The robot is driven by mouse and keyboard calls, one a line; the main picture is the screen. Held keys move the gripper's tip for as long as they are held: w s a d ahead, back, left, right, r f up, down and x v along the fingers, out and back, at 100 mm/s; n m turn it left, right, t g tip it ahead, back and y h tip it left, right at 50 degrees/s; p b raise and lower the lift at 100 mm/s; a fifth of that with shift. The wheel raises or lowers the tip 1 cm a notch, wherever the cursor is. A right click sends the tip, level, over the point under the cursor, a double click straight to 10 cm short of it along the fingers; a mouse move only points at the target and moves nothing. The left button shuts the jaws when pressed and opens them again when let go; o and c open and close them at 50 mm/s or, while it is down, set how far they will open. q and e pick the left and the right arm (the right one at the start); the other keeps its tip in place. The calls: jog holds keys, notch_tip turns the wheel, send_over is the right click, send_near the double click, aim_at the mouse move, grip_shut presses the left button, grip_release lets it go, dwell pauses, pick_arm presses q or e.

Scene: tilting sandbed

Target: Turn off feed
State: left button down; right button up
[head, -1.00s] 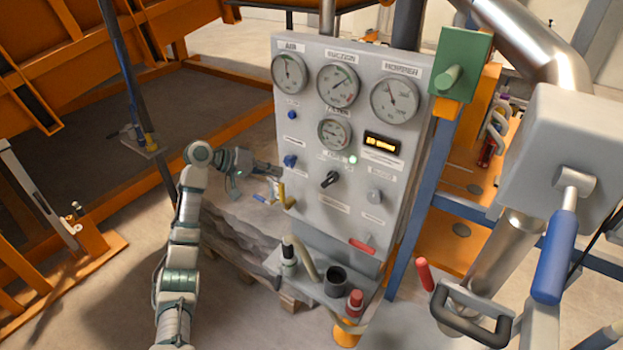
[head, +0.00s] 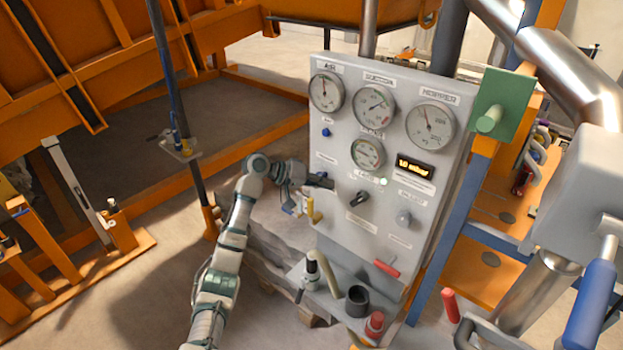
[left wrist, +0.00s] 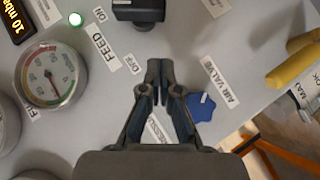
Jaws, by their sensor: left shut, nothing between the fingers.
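The feed switch is a black rotary knob (head: 358,198) on the grey panel, its handle slanting up to the right. It shows partly at the top edge of the left wrist view (left wrist: 138,10), near the FEED label (left wrist: 105,48) and the ON and OFF labels. My left gripper (head: 330,182) is at the panel's left part, left of the knob. Its fingertips (left wrist: 160,66) are together and empty, just below the knob and right of the OFF label. My right gripper is out of view.
A blue air valve knob (left wrist: 201,106) is beside my left fingers. A yellow handle (head: 311,208) sticks out below the gripper. Gauges (head: 381,106) and a lit display (head: 414,166) are above. A small shelf (head: 335,308) with fittings juts out below the panel.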

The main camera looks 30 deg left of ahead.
aim_at(360, 199)
pick_arm(q)
jog(key=d+f+p, duration=0.1)
jog(key=d+f, duration=0.2)
jog(key=d, duration=0.2)
jog(key=shift+w, duration=0.45)
jog(key=shift+f, duration=0.15)
